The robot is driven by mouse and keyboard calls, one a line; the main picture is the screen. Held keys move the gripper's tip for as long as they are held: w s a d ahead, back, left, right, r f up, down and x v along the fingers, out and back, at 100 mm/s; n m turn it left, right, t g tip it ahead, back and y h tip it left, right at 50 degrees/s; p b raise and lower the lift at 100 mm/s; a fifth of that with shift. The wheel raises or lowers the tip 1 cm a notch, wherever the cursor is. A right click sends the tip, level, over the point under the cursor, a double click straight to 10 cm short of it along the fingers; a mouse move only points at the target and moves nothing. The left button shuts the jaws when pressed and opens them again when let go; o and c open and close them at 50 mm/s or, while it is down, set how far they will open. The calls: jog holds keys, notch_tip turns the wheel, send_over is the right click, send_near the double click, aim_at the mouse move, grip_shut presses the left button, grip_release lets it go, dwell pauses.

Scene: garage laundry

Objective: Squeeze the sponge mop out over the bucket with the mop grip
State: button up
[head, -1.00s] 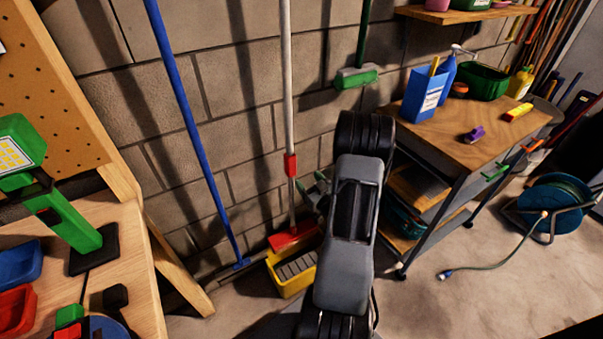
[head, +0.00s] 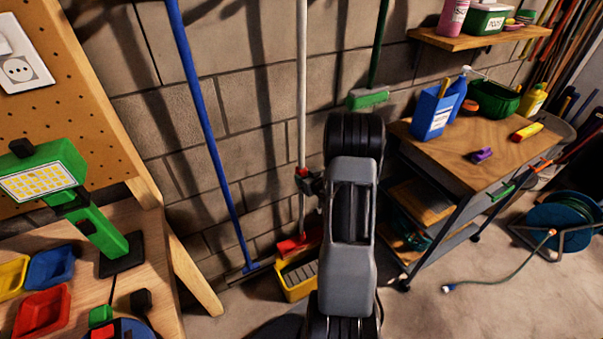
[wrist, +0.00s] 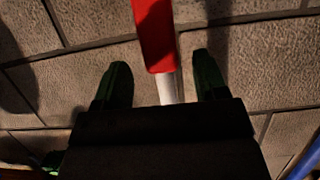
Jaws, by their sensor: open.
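The sponge mop stands upright against the block wall, with a white pole (head: 302,90), a red grip (head: 301,171) and a red head (head: 294,245). The head is at the back of the yellow bucket (head: 297,292), which has a grey slatted top. My gripper (head: 313,184) is at the height of the red grip, partly hidden by my arm. In the wrist view my gripper (wrist: 161,78) is open, its two green fingers apart. The red grip (wrist: 155,35) and the white pole below it show between them, with gaps both sides.
A blue-handled tool (head: 205,120) leans left of the mop, and a green brush (head: 367,98) hangs to the right. A wooden-topped cart (head: 470,135) stands at right, with a hose reel (head: 560,220) beyond. A workbench (head: 150,255) fills the left. Open floor lies at lower right.

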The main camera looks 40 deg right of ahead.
aim_at(304, 174)
jog(key=shift+x, duration=2.55)
jog(key=shift+c, duration=0.4)
grip_shut()
notch_tip(304, 174, down, 4)
jog(key=b, duration=0.3)
jog(key=shift+b, duration=0.4)
